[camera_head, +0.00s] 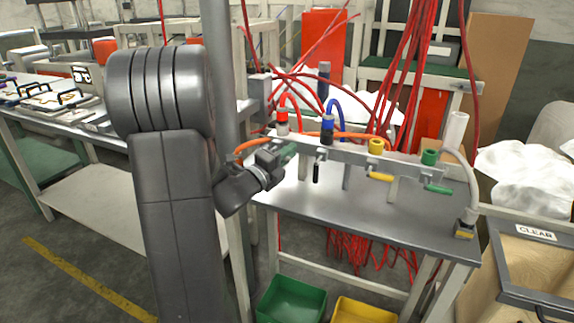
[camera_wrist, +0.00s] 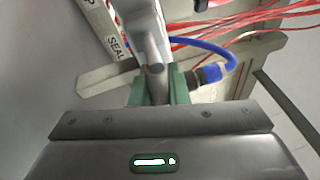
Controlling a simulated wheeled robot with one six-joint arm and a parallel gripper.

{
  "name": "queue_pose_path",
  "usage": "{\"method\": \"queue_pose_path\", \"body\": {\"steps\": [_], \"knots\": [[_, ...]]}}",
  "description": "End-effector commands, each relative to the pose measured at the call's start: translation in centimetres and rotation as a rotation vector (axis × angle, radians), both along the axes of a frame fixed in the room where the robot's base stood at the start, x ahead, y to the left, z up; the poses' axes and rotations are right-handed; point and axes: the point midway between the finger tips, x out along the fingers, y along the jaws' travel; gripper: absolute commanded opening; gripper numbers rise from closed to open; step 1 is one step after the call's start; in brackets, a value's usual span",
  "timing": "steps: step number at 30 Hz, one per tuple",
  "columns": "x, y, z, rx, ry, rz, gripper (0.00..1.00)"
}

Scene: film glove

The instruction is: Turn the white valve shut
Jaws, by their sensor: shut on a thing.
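My gripper (camera_head: 287,152) is at the left end of the grey valve rail (camera_head: 345,156), below the red-topped fitting. In the head view my gripper hides this valve. To its right on the rail are a black handle (camera_head: 316,170) pointing down, a yellow handle (camera_head: 380,177) and a green handle (camera_head: 438,188), both lying roughly along the rail.
Red (camera_head: 282,118) and blue (camera_head: 327,128) hose fittings rise close to my gripper. An orange hose (camera_head: 345,134) runs behind the rail. Green (camera_head: 291,299) and yellow (camera_head: 362,310) bins are below the grey bench (camera_head: 400,222).

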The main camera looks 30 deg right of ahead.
Motion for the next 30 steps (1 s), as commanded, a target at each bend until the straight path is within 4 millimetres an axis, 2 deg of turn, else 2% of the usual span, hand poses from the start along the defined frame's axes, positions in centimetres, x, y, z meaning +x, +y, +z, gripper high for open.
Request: {"method": "queue_pose_path", "body": {"steps": [10,26,27,30], "knots": [[0.0,0.01,0.46,-0.095,0.113,0.0,0.0],[0.03,0.02,0.69,-0.11,0.133,0.002,0.0],[0.02,0.02,0.7,-0.111,0.132,0.001,0.2],[0.02,0.02,0.7,-0.111,0.132,0.001,0.36]]}}
